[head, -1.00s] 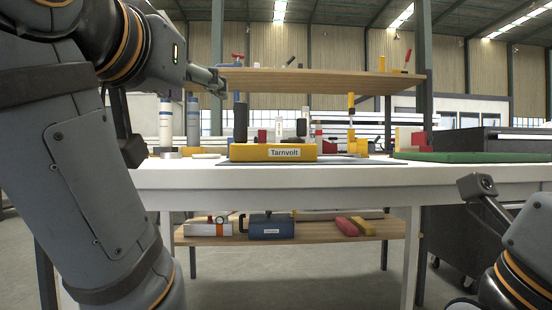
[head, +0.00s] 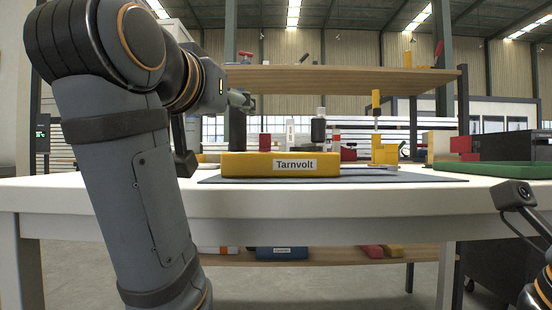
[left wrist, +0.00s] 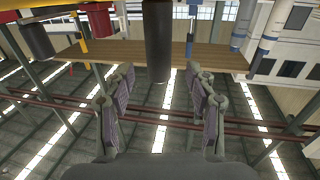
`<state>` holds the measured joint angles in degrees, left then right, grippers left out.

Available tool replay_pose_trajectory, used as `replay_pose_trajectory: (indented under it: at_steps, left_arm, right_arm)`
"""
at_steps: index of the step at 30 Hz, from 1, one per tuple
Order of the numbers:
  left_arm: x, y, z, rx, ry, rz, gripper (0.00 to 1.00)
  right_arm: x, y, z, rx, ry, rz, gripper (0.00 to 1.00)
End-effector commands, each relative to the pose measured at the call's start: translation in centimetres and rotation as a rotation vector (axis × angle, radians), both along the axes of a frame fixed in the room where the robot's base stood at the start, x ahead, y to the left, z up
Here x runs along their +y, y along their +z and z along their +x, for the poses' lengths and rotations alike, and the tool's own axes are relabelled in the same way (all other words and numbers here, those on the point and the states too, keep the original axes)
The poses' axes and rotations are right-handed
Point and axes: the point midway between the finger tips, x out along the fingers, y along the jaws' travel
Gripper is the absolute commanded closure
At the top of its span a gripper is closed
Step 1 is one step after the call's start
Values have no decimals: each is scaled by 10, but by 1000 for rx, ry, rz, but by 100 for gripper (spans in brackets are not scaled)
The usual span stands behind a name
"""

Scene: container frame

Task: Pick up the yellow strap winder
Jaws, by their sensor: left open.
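A yellow device with a block-like body (head: 384,153) stands at the back of the table, right of centre in the head view. It may be the yellow strap winder, but I cannot tell for certain. A thin shaft with a yellow upper end (head: 376,98) rises at it. My left gripper (head: 242,98) is up at the left, just below the shelf's left end and well left of the yellow device. In the left wrist view its fingers (left wrist: 160,103) are spread and nothing is between them. My right gripper is out of view; only part of my right arm shows.
A yellow box labelled Tarnvolt (head: 245,165) lies on a dark mat (head: 425,179) on the white table (head: 330,203). A wooden shelf (head: 350,80) spans above. A dark cylinder (left wrist: 158,40) is close ahead of my left gripper. A green slab (head: 500,169) lies at right.

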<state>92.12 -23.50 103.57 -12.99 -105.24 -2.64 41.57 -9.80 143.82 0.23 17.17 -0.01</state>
Motion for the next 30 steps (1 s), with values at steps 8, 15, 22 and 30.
replay_pose_trajectory:
  at_steps: [8,15,22,30]
  left_arm:
    - [-9,6,41,6,0,1,44]
    - [-11,4,51,1,0,0,44]
    - [-11,4,50,1,0,0,63]
    - [-11,4,50,1,0,0,100]
  right_arm:
    - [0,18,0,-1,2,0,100]
    - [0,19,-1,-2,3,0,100]
    - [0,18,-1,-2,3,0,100]
    - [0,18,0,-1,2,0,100]
